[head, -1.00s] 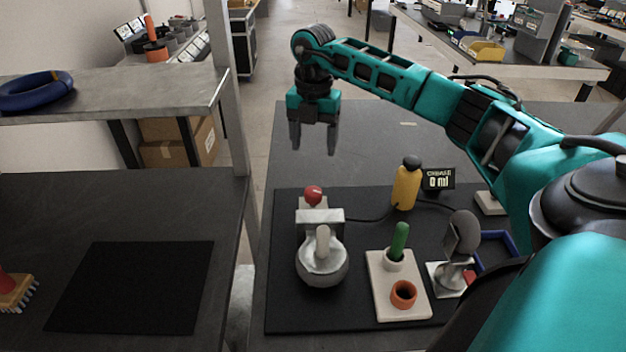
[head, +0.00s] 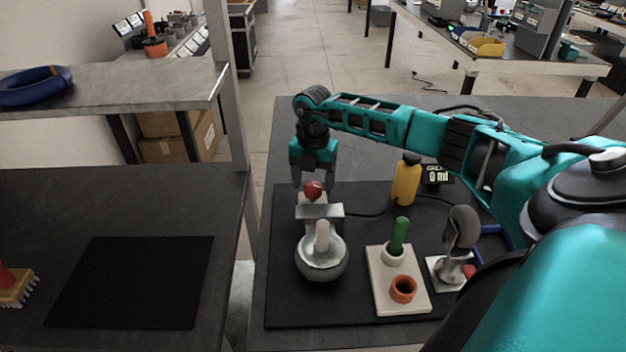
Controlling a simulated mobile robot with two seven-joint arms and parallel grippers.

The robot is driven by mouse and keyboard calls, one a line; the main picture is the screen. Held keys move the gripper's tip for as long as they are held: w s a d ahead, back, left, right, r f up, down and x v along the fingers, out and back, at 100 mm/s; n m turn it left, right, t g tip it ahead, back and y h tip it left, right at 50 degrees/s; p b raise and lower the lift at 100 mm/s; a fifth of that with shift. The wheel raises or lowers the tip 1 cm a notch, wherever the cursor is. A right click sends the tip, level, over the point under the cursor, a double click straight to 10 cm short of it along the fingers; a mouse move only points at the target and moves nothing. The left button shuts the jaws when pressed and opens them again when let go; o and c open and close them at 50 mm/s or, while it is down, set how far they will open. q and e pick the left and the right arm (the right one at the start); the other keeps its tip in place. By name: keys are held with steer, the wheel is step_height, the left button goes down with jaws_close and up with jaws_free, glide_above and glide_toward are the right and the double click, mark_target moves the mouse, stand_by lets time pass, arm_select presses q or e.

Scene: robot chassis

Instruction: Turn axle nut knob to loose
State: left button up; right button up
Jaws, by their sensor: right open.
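A red knob (head: 313,191), which looks like the axle nut knob, sits at the back of a grey metal fixture (head: 321,259) with a round body and a pale upright peg. The fixture stands on a black mat (head: 285,300). My right gripper (head: 313,182) points down at the knob, open, with one finger on the left and one on the right of it. I cannot tell whether the fingers touch the knob or stand just behind it. My left gripper is not in view.
Right of the fixture are a yellow bottle (head: 406,180), a small display (head: 437,174) reading 0 ml, a white block (head: 379,285) with a green peg and an orange ring, and a round-headed stand (head: 461,228). A metal post (head: 236,110) rises at the left. A cable runs behind the fixture.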

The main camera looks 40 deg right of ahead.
steer(key=shift+c, duration=0.3)
steer(key=c, duration=1)
